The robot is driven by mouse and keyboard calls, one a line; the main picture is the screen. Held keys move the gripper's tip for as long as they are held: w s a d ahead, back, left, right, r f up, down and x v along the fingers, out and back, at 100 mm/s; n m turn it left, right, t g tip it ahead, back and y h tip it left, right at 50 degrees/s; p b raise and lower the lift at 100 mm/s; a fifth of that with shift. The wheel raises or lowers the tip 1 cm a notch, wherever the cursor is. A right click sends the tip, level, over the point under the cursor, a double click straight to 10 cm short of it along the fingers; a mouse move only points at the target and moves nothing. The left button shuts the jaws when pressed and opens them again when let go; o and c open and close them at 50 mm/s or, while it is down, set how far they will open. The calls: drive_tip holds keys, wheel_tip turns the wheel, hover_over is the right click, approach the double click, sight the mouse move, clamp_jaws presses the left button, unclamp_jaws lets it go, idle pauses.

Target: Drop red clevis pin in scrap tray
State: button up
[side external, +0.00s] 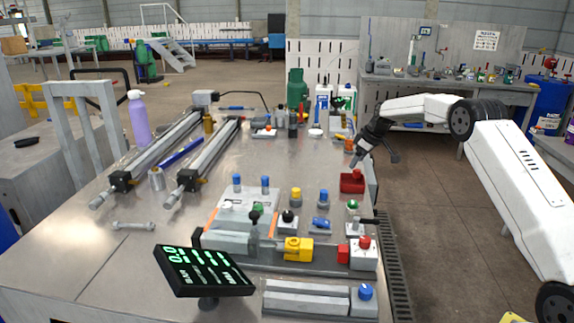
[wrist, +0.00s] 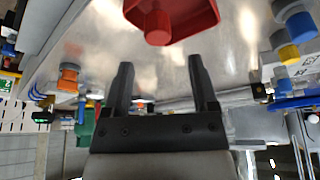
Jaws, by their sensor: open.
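A red tray (side external: 351,187) sits at the right edge of the metal table in the side view. In the wrist view the red tray (wrist: 199,19) is at the top edge and partly cut off. A small red piece with a faceted end (wrist: 158,27) shows at the tray. It looks like the red clevis pin, but I cannot be certain. My gripper (wrist: 158,72) is open, with nothing between its fingers. In the side view my gripper (side external: 356,162) is just above and behind the tray, apart from it.
Yellow, blue and red button-like parts and fixtures, including a yellow block (side external: 298,249), stand toward the table's front. Two linear rails (side external: 210,155) run along the left. Bare table lies between the rails and the tray.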

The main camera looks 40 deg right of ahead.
drive_tip(key=shift+r, duration=0.1)
drive_tip(key=v, duration=0.7)
drive_tip(key=shift+r, duration=0.25)
drive_tip(key=shift+s, duration=0.15)
idle(0.3)
drive_tip(key=s+a+f+m, duration=0.1)
drive_tip(key=s+a+f, duration=0.1)
drive_tip(key=s+a, duration=0.4)
drive_tip(key=s+a+f+m+g, duration=0.1)
drive_tip(key=s+a, duration=0.6)
drive_tip(key=a, duration=0.3)
drive_tip(key=s+a+f+h, duration=0.1)
drive_tip(key=s+a+f, duration=0.1)
drive_tip(key=s+a, duration=0.4)
drive_tip(key=shift+s+a+f+m+g, duration=0.1)
drive_tip(key=shift+a+f+m+g, duration=0.1)
drive_tip(key=shift+a, duration=0.35)
drive_tip(key=shift+s+a+f+m+g, duration=0.1)
drive_tip(key=shift+a+m, duration=0.1)
drive_tip(key=shift+a, duration=0.35)
drive_tip(key=s+a+f, duration=0.1)
drive_tip(key=s, duration=0.2)
drive_tip(key=s+a+f, duration=0.1)
drive_tip(key=s, duration=0.2)
drive_tip(key=s+a+f, duration=0.1)
drive_tip(key=s, duration=0.3)
drive_tip(key=shift+a+f, duration=0.1)
drive_tip(key=shift+a, duration=0.25)
